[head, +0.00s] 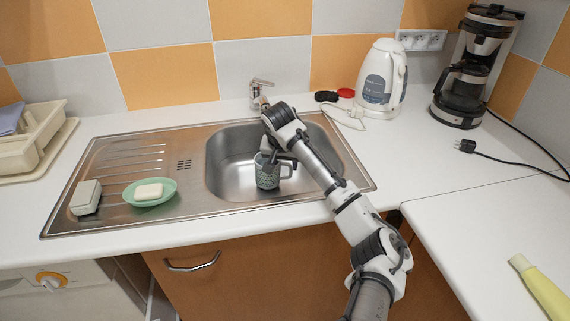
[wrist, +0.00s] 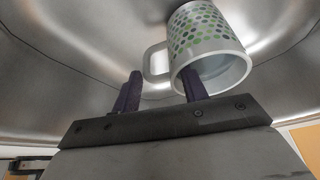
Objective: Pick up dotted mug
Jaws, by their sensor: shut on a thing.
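The dotted mug (head: 267,178) is in the sink basin in the head view, below the end of my arm. In the wrist view the mug (wrist: 204,36) is pale with green, blue and grey dots, its open rim facing my gripper and its handle to the left. My gripper (wrist: 161,82) is shut on the mug at the handle side, with one finger left of the handle and the other overlapping the rim. The exact contact is partly hidden. In the head view my gripper (head: 274,158) is at the mug's top. I cannot tell whether the mug touches the basin floor.
The steel sink basin (head: 226,165) surrounds the mug, with a faucet (head: 261,88) behind. A green soap dish (head: 168,197) and a soap box (head: 86,197) are on the drainboard at left. A white kettle (head: 381,78) and coffee maker (head: 468,85) stand at the back right.

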